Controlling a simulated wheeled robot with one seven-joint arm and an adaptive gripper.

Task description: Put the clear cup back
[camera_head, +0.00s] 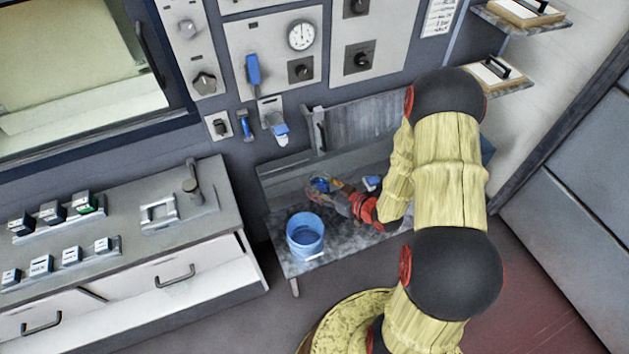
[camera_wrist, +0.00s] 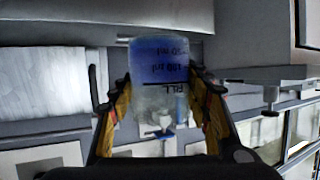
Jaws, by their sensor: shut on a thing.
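The clear cup (camera_wrist: 158,68) is in the middle of the wrist view, with blue contents and dark printed marks that read upside down in the picture. My gripper (camera_wrist: 160,84) is shut on it, one finger against each side. In the head view the cup (camera_head: 320,185) shows small and partly covered by my gripper (camera_head: 336,195), over the grey bench below the wall panels. I cannot tell in the head view whether the cup touches the bench.
A blue bucket (camera_head: 305,236) stands on the bench (camera_head: 292,266), close to my gripper. A small blue-and-white thing (camera_head: 371,183) lies to the right. A dispenser (camera_head: 277,124) with a blue part hangs on the wall behind. A drawer cabinet (camera_head: 130,255) stands at left.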

